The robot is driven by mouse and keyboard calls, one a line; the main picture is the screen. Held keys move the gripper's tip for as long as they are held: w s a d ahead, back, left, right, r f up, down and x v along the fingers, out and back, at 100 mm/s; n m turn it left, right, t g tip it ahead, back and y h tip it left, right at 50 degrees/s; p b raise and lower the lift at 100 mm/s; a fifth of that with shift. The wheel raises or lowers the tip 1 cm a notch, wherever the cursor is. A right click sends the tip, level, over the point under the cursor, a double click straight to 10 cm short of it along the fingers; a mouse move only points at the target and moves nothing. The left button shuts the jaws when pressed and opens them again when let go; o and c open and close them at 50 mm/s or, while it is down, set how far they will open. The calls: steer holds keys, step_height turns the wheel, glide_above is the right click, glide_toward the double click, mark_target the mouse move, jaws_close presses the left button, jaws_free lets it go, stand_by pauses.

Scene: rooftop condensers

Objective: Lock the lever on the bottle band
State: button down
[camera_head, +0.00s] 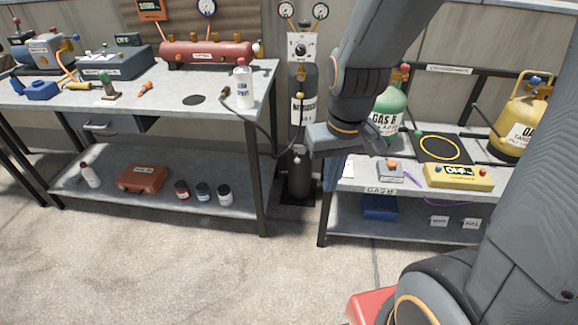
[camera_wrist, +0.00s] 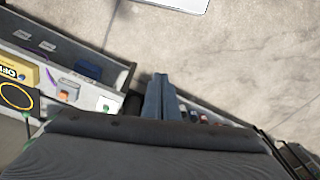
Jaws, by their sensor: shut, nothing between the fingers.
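The dark gas bottle (camera_head: 302,120) stands upright between the two benches in the head view, its label partly readable. A small light fitting (camera_head: 297,151) shows on its front, to the left of my gripper. I cannot tell whether it is the band's lever or how it is set. My gripper (camera_head: 316,146) is beside the bottle's right side, above the front left of the right bench. I cannot tell whether it touches the bottle. In the wrist view my fingers (camera_wrist: 160,92) are together and empty. The bottle and band are not clear there.
The left bench (camera_head: 165,105) holds a red tank (camera_head: 207,53) and white spray bottle (camera_head: 243,84). A dark hose (camera_head: 258,125) hangs toward the gas bottle. The right bench holds a green cylinder (camera_head: 391,108) and yellow meter (camera_head: 459,176).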

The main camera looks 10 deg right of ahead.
steer(key=w+a+f+n+t+b, duration=0.25)
steer(key=w+f+b, duration=0.5)
steer(key=w, duration=0.45)
steer(key=w+a+f+n+t+h+b, duration=0.1)
steer(key=w+f+t+b, duration=0.2)
steer(key=w+f+b, duration=0.7)
steer(key=w+a+f+n+t+b, duration=0.3)
steer(key=w+f, duration=0.4)
steer(key=w, duration=0.6)
steer(key=n+t+h+b, duration=0.2)
steer(key=t+h+b, duration=0.5)
steer(key=b, duration=1.3)
glide_toward(297, 158)
steer(key=a, duration=0.2)
steer(key=a+g+h, duration=0.1)
steer(key=s+a+g+h, duration=0.1)
steer(key=a, duration=0.1)
steer(key=shift+s+a, duration=0.1)
steer(key=shift+a, duration=0.3)
steer(key=b+x, duration=0.4)
steer(key=x, duration=0.6)
steer(key=shift+b, duration=0.4)
steer(key=shift+s+n+p, duration=0.1)
steer(key=shift+n+p, duration=0.15)
steer(key=shift+p, duration=0.1)
